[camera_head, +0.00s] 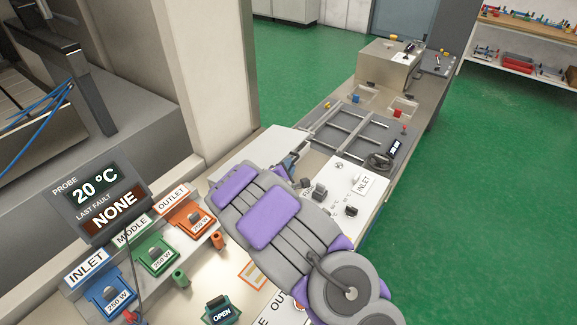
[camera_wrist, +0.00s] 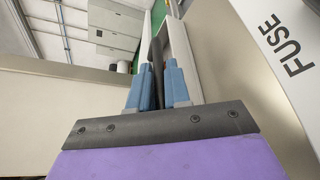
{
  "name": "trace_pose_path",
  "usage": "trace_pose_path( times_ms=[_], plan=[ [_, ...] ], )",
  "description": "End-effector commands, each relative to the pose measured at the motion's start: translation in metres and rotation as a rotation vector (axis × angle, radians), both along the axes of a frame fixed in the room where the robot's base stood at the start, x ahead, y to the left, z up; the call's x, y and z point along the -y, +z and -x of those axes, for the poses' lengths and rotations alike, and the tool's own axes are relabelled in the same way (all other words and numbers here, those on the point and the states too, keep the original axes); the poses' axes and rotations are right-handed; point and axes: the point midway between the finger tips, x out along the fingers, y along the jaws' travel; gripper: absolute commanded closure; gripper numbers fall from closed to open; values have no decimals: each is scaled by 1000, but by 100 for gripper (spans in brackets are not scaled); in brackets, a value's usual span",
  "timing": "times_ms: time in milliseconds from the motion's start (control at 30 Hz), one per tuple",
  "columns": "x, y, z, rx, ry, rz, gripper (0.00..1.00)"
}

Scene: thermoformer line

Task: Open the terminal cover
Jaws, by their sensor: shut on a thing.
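My gripper (camera_head: 292,162) is at the far end of my grey and purple arm in the head view, which hides much of it. In the wrist view its two blue fingers (camera_wrist: 160,88) are shut on a dark upright bar (camera_wrist: 157,62). The bar looks like the handle of the terminal cover, but I cannot tell for sure. A pale panel (camera_head: 262,148) beside my gripper in the head view appears to be the terminal cover. How far it is open is not clear.
Blue, green and orange heater blocks (camera_head: 155,257) and a display (camera_head: 98,200) stand at left. Green floor (camera_head: 490,200) is clear at right.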

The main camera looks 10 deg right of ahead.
Motion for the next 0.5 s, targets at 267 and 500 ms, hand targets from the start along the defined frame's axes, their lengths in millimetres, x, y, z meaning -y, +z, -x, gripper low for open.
trace_pose_path(
  times_ms=[267,500],
  plan=[
    [-10,51,-9,1,2,-2,100],
    [-22,86,-22,1,2,0,100]
  ],
)
